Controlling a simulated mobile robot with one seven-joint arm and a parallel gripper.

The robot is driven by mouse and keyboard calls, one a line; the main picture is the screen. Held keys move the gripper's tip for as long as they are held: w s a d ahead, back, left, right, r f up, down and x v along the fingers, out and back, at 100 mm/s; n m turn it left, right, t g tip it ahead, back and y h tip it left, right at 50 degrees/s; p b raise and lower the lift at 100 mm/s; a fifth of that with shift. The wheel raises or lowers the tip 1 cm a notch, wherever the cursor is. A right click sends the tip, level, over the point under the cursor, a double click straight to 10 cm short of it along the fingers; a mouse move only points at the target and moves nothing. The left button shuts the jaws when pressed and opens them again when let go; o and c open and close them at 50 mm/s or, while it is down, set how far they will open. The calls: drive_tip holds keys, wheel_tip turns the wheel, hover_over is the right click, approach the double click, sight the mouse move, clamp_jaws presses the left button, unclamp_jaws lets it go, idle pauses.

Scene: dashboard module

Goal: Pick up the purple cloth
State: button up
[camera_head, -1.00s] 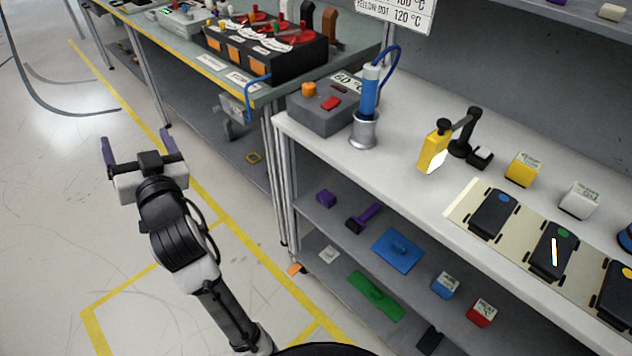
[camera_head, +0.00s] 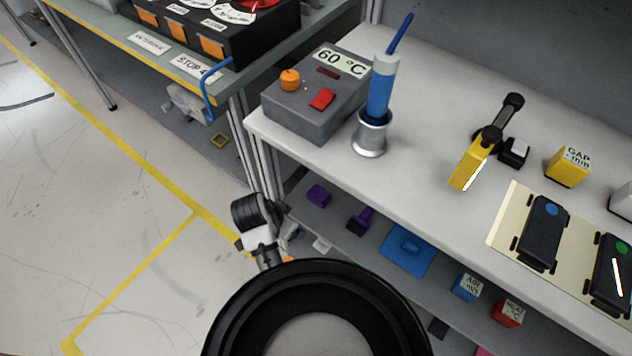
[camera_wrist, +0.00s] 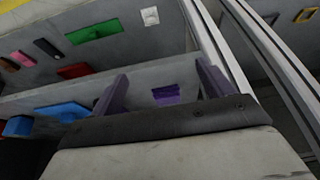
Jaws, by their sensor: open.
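The small purple piece that looks like the cloth (camera_head: 319,195) lies on the upper of the shelves under the white bench, near its left end. It also shows in the wrist view (camera_wrist: 166,95), ahead of my gripper (camera_wrist: 160,84) and between the two purple fingers. My gripper is open with nothing between the fingertips, and the cloth is beyond them, apart from them. In the head view my gripper is hidden; only arm links show beside the shelf's left end.
A purple-handled tool (camera_head: 361,220) lies right of the cloth, then a blue flat piece (camera_head: 407,249), a blue cube (camera_head: 467,286) and a red cube (camera_head: 507,312). The bench top (camera_head: 430,120) overhangs the shelf. A metal leg (camera_wrist: 204,38) stands close by my gripper.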

sight(318, 194)
drive_tip(key=w+d+p, duration=0.1)
drive_tip(key=w+d, duration=0.1)
drive_tip(key=w, duration=0.1)
drive_tip(key=w+d, duration=0.3)
drive_tip(key=shift+w+d+f+p, duration=0.1)
drive_tip(key=shift+w+d+p, duration=0.15)
drive_tip(key=shift+w+p, duration=0.1)
drive_tip(key=w+d, duration=0.1)
drive_tip(key=w+d+p, duration=0.1)
drive_tip(key=w, duration=0.1)
drive_tip(key=x, duration=0.3)
drive_tip(key=shift+s, duration=0.15)
drive_tip(key=c, duration=1.1)
drive_tip(key=shift+o, duration=0.2)
